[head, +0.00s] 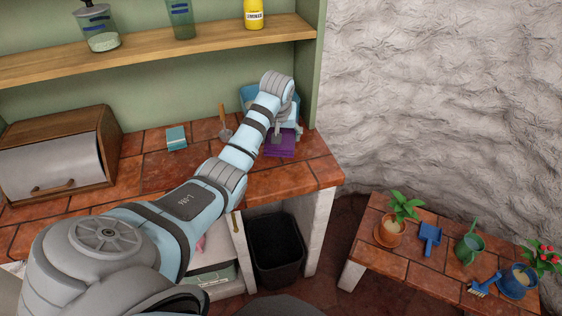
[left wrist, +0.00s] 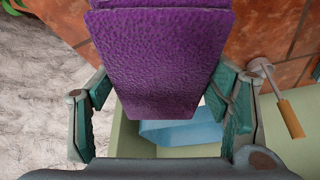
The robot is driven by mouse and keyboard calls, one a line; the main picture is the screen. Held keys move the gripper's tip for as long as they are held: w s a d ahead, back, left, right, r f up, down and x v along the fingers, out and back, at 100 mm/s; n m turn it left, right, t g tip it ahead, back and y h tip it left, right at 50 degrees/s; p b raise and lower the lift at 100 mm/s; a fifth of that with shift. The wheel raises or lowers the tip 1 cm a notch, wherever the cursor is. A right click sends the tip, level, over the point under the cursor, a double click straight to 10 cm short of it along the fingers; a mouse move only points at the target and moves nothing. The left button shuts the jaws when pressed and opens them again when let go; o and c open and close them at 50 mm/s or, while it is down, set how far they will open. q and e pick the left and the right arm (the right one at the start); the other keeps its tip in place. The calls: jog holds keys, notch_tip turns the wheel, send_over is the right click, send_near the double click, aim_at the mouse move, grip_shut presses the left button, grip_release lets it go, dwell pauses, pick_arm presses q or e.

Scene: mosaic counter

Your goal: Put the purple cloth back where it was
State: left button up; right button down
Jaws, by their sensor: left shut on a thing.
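The folded purple cloth (head: 281,146) is at the right end of the tiled counter, just in front of a blue container (head: 247,93). I cannot tell whether it touches the tiles. My left gripper (head: 277,134) reaches down to it and is shut on it; my forearm hides part of the hold. In the left wrist view the purple cloth (left wrist: 160,55) lies between the two fingers of my left gripper (left wrist: 163,95), with the blue container (left wrist: 180,132) behind it. My right gripper is not in view.
A wooden-handled tool (head: 223,120) and a teal block (head: 176,138) lie left of the cloth. A bread box (head: 60,150) stands further left. A wooden shelf (head: 150,58) runs above. A dark bin (head: 275,250) stands below; a low plant table (head: 400,262) is at right.

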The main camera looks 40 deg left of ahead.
pick_arm(q)
send_over(281, 165)
jog(key=f, duration=0.6)
jog(key=shift+s+d+f, duration=0.15)
jog(key=shift+s+d, duration=0.15)
jog(key=f, duration=0.2)
jog(key=s+f+b, duration=0.1)
jog(key=f, duration=0.1)
jog(key=shift+d+f, duration=0.1)
jog(key=shift+f, duration=0.3)
jog(key=shift+w+f, duration=0.2)
jog(key=shift+w, duration=0.05)
jog(key=o, duration=1)
jog(key=shift+o, duration=1)
jog(key=shift+s+r, duration=0.1)
jog(key=shift+r, duration=0.05)
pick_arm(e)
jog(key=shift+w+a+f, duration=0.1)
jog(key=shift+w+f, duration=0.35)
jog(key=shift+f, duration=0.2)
pick_arm(q)
jog(key=shift+r, duration=0.1)
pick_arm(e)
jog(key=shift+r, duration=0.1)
